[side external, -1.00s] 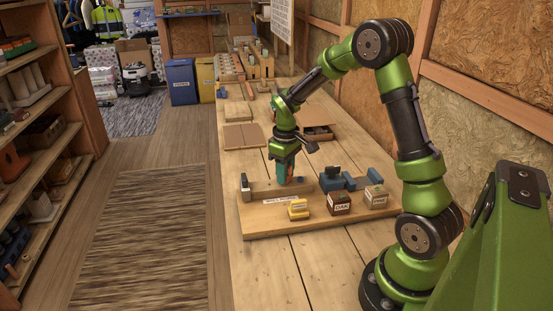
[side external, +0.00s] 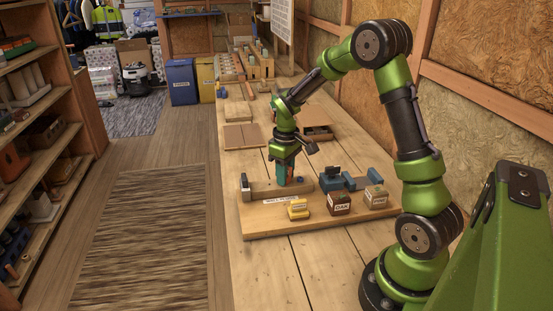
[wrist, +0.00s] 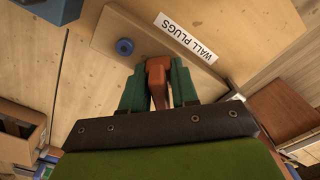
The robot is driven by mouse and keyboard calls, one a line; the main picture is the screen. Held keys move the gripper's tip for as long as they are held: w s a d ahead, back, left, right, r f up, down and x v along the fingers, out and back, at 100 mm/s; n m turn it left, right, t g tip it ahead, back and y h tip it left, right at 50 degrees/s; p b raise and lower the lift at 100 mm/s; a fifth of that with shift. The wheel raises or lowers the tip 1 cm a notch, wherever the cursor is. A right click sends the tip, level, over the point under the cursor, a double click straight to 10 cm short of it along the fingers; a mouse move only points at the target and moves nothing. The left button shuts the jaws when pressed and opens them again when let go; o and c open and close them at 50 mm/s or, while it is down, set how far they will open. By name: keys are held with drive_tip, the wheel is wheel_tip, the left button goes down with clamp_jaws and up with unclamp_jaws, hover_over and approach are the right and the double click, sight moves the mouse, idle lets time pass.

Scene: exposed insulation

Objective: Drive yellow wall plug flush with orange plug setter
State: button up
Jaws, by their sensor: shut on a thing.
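My gripper (side external: 284,176) is over the block labelled WALL PLUGS on the wooden board in the side view. In the wrist view its teal fingers (wrist: 158,88) are shut on the orange plug setter (wrist: 157,72), which points down toward the block (wrist: 110,24). The fingers hide most of the setter in the side view. I cannot make out a yellow wall plug in either view. A blue round plug (wrist: 124,46) sits in the block, apart from the setter. Whether the setter touches the block cannot be told.
On the board (side external: 262,228) stand a small yellow box (side external: 298,209), a brown box marked OAK (side external: 339,203), another small box (side external: 376,197) and blue fixtures (side external: 330,181). An open tray (side external: 317,133) lies behind. The bench's near left part is clear.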

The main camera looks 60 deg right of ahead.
drive_tip(key=shift+f, duration=0.2)
drive_tip(key=shift+r, duration=3.65)
drive_tip(key=a+r, duration=0.2)
drive_tip(key=a, duration=0.5)
drive_tip(key=s+a+r, duration=0.1)
drive_tip(key=a+r, duration=0.2)
drive_tip(key=a, duration=0.5)
drive_tip(key=shift+a+r, duration=0.15)
drive_tip(key=shift+r, duration=0.2)
